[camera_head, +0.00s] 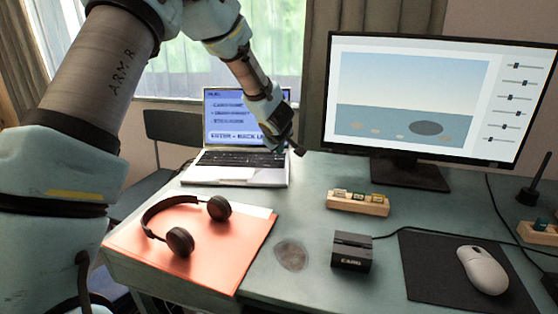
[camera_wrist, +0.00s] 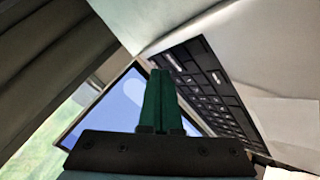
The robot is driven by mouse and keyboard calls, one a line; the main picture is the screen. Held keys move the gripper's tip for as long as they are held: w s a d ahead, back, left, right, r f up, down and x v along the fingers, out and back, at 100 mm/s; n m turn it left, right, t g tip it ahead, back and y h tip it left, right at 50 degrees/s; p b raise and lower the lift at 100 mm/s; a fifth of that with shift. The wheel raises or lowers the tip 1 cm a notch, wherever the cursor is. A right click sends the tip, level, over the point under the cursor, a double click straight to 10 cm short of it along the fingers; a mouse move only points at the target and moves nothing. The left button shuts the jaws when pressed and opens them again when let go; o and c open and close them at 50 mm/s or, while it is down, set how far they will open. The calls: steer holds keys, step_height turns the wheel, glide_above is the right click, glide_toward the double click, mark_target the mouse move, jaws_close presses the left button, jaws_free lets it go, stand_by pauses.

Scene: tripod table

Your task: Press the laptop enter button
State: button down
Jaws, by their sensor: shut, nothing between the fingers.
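The open silver laptop (camera_head: 215,175) stands at the back left of the desk, its screen (camera_head: 225,105) lit pale blue with dark lines of text. Its black keyboard (camera_head: 222,158) faces up; single keys are too small to tell there. I cannot tell whether the fingertips touch anything, nor which key is enter.
A monitor (camera_head: 420,95) stands at the right on a dark base. In front lie headphones (camera_head: 180,240) on an orange folder (camera_head: 225,262), a wooden block with small pieces (camera_head: 358,203), a black box (camera_head: 352,252), and a mouse (camera_head: 482,268) on a dark mat (camera_head: 425,270).

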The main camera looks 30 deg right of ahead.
steer(key=shift+f, duration=0.1)
steer(key=shift+f, duration=0.3)
steer(key=shift+f+b, duration=0.3)
steer(key=shift+b, duration=0.05)
stand_by(0.8)
steer(key=shift+r, duration=0.15)
steer(key=shift+r+p, duration=0.6)
steer(key=shift+p, duration=0.3)
step_height(320, 180, up, 5)
steer(key=p, duration=0.5)
stand_by(0.5)
